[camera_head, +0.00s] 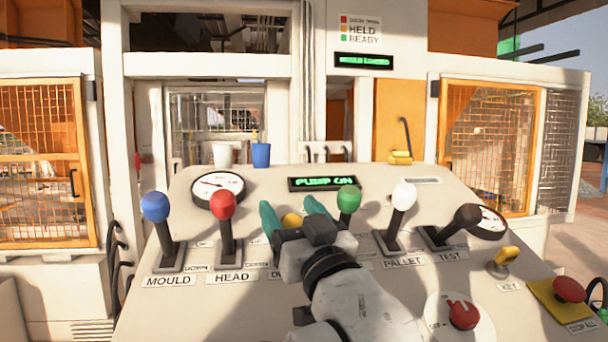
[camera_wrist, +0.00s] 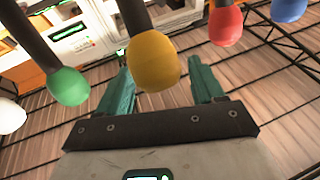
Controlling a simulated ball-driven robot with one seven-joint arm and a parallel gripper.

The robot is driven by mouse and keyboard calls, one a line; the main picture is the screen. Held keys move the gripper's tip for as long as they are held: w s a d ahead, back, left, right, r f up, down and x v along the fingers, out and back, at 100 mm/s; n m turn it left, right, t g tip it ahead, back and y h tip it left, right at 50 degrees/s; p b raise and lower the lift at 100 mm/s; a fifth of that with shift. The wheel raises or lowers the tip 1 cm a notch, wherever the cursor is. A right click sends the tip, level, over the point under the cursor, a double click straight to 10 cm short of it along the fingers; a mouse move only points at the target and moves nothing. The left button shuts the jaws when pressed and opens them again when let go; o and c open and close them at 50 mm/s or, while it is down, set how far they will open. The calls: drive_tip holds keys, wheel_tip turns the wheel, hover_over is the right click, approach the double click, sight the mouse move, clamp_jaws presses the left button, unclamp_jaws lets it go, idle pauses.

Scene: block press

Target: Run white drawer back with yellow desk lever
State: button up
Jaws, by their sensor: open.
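The yellow lever's knob (camera_head: 292,220) shows between the two green fingers of my gripper (camera_head: 291,206). Its stem and most of its label are hidden behind my gripper in the head view. In the wrist view, the yellow knob (camera_wrist: 153,62) is large, with its dark stem running up to the picture's top edge. My gripper (camera_wrist: 161,80) is open there, with one finger on each side of the knob. Gaps show beside it, wider on the right; I cannot tell whether the left finger touches. I cannot make out a white drawer.
Blue (camera_head: 155,207), red (camera_head: 222,205), green (camera_head: 348,199), white (camera_head: 403,196) and black (camera_head: 467,217) levers flank the yellow one on the desk. A red stop button (camera_head: 569,288) sits far right. Two cups stand at the desk's back. A small display (camera_head: 323,183) reads PUMP ON.

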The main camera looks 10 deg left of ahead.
drive_tip(key=s+d+r+b, duration=0.1)
drive_tip(key=s+d+r, duration=0.3)
drive_tip(key=s+r, duration=0.6)
drive_tip(key=s, duration=0.3)
drive_tip(key=shift+s+r, duration=0.25)
drive_tip(key=shift+s, duration=0.05)
drive_tip(key=shift+o, duration=0.2)
idle(1.5)
